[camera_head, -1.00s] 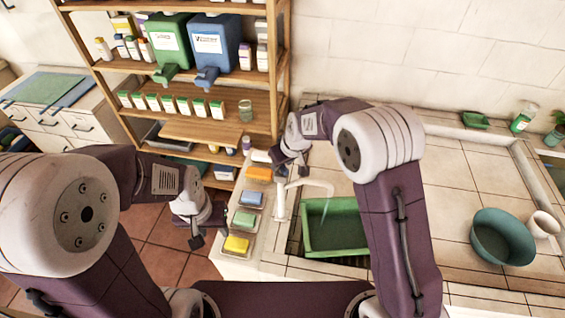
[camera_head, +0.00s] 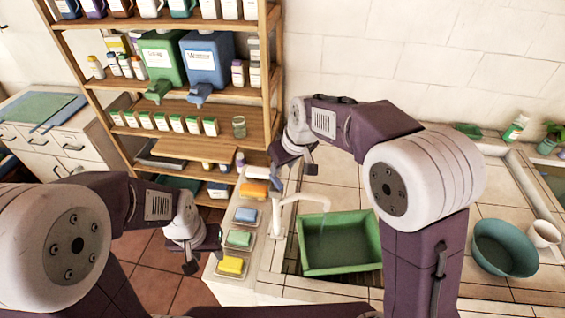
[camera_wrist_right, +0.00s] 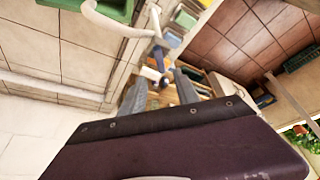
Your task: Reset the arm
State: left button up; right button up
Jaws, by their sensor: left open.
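My left gripper (camera_head: 203,254) points down at the left of the counter, beside the sponge trays. It is open and empty. My right gripper (camera_head: 298,164) hangs above the back of the counter, near the shelf and behind the white tap. The arm's dark link fills the lower part of that view.
Yellow (camera_head: 231,265), green (camera_head: 238,238), blue (camera_head: 245,215) and orange (camera_head: 253,190) sponges lie in a row. The white tap (camera_head: 277,205) stands beside a green basin (camera_head: 340,246). A wooden shelf (camera_head: 215,117) holds dispensers and bottles. A teal bowl (camera_head: 504,248) sits right.

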jog(key=s+d+f+m+g+h+b, duration=0.1)
jog(key=s+d+f+m+b, duration=0.1)
jog(key=s+d+f+b, duration=0.3)
jog(key=s+d+f+m+b, duration=0.1)
jog(key=s+d+f+b, duration=0.15)
jog(key=d+f, duration=0.45)
jog(key=s+d+f+m+g+h+b, duration=0.1)
jog(key=s+d+f+m+b, duration=0.1)
jog(key=s+f, duration=0.6)
jog(key=s+d+m, duration=0.1)
jog(key=s+d, duration=0.1)
jog(key=s, duration=0.2)
jog(key=shift+f+m+g, duration=0.2)
jog(key=shift+m+g, duration=0.1)
jog(key=shift+g, duration=0.1)
